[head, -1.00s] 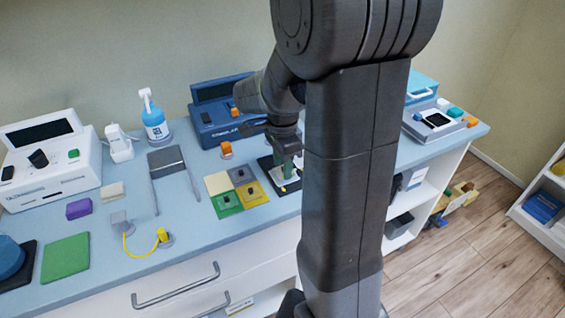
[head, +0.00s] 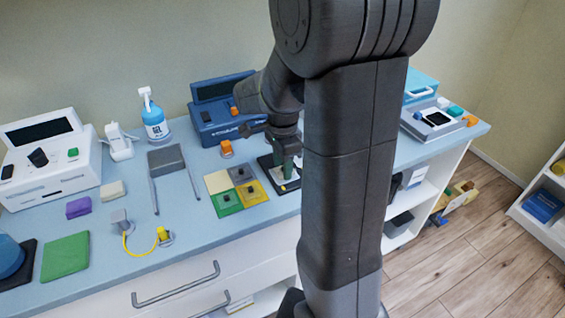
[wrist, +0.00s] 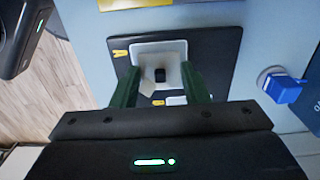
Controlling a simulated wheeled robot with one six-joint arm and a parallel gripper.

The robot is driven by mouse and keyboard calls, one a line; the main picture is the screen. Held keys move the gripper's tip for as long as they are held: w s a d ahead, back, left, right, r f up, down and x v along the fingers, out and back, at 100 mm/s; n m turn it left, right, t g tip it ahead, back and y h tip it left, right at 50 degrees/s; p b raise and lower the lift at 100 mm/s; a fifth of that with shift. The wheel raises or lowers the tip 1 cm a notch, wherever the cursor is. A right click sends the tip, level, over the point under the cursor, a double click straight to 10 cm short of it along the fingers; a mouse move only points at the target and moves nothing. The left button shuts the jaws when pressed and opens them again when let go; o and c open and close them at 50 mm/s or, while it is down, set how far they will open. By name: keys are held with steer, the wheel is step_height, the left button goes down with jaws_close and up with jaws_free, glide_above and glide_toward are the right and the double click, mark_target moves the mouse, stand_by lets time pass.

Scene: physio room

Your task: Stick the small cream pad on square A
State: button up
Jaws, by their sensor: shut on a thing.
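My gripper (wrist: 160,86) has green fingers and is shut on the small cream pad (wrist: 148,84), which has a dark stud on top. In the wrist view the pad lies between the fingertips, over a white-bordered square (wrist: 140,47) on a black board (wrist: 222,52). A yellow letter mark, seemingly A, stands beside that square. A second white patch with a yellow mark shows partly behind the fingers. Whether the pad touches the board I cannot tell. In the head view my gripper (head: 287,165) is over the black board (head: 268,163), hiding much of it.
Left of the board, a four-colour mat has an empty cream square (head: 218,182) and grey, green and yellow squares with dark-knobbed pads. A blue device (head: 222,128) and orange-topped piece (head: 226,147) stand behind.

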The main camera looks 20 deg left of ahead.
steer(key=shift+f, duration=0.4)
stand_by(1.6)
steer(key=shift+r+p, duration=0.1)
steer(key=shift+p, duration=0.2)
stand_by(1.9)
steer(key=o, duration=0.9)
steer(key=shift+r, duration=0.1)
steer(key=shift+r+p, duration=3)
steer(key=shift+r, duration=0.45)
steer(key=shift+f, duration=0.1)
steer(key=shift+f+b, duration=2.95)
steer(key=shift+f, duration=0.45)
